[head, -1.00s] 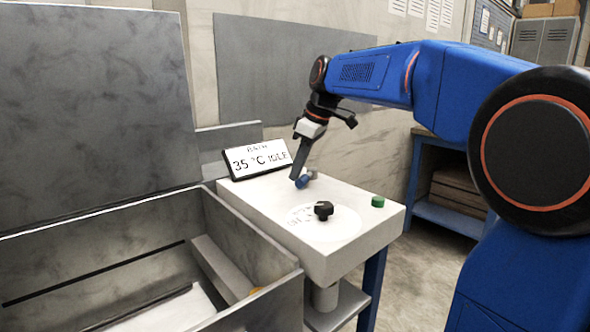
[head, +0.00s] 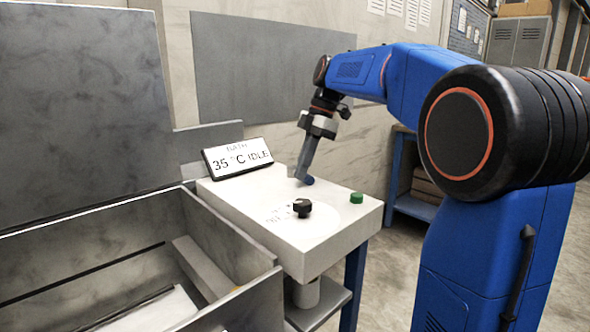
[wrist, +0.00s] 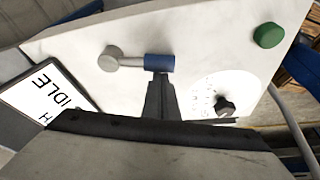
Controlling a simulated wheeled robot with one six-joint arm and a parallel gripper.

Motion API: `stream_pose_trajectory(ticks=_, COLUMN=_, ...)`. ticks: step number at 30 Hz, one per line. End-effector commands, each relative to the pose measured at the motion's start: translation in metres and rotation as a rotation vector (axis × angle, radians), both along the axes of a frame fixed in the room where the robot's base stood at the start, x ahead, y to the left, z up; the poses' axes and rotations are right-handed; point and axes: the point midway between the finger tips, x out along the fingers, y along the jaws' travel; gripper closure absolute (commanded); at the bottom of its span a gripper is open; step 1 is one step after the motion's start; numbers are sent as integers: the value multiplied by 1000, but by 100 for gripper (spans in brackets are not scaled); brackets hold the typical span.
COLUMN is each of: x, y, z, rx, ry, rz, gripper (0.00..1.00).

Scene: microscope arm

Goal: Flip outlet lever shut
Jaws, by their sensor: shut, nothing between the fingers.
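The outlet lever has a round grey pivot (wrist: 112,58) and a blue grip (wrist: 160,62) in the wrist view. It lies along the white top of the bath unit (head: 235,198), its grip pointing right of the pivot in the wrist view. The blue grip also shows in the head view (head: 308,181), just beyond my fingertips. My gripper (head: 303,174) is shut and empty, pointing down at the grip. In the wrist view its tip (wrist: 159,80) meets the grip's edge; I cannot tell if they touch. The fingers hide part of the lever in the head view.
A black knob (head: 302,207) on a printed dial and a green button (head: 356,198) stand on the same top. A display (head: 237,157) reading "35 °C IDLE" stands at its back left. An open grey tank (head: 225,300) lies to the left.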

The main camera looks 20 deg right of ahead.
Motion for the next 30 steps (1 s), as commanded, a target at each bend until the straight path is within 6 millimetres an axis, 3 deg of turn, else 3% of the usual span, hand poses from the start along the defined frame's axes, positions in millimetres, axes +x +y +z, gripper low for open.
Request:
stream_pose_trajectory(ticks=12, x=2, y=-17, z=-1, rx=0, ry=1, rz=-3, gripper=100)
stream_pose_trajectory(ticks=30, x=3, y=-21, z=-1, rx=-3, ry=0, rz=-4, gripper=100)
